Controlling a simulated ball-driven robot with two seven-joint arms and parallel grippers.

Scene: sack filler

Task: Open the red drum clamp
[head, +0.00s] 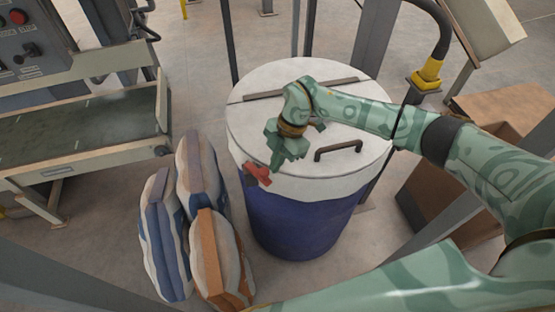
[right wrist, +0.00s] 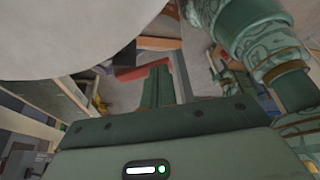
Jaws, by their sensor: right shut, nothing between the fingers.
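The blue drum (head: 300,225) stands upright in the middle of the head view under a white lid (head: 335,110). The red clamp (head: 258,173) sits on the drum's front left rim, sticking outward. My right gripper (head: 277,163) is at the lid's near left edge, just above and right of the clamp. Its fingers are shut with nothing between them. In the right wrist view the closed fingers (right wrist: 157,85) point past a red bar (right wrist: 130,73), which looks like the clamp. I cannot tell whether they touch it. My left gripper is out of view.
A black handle (head: 338,150) stands up from the lid. Several striped sacks (head: 168,235) lie on the floor left of the drum. A conveyor (head: 85,135) with a control panel (head: 28,35) is at left, and a cardboard box (head: 495,120) is at right.

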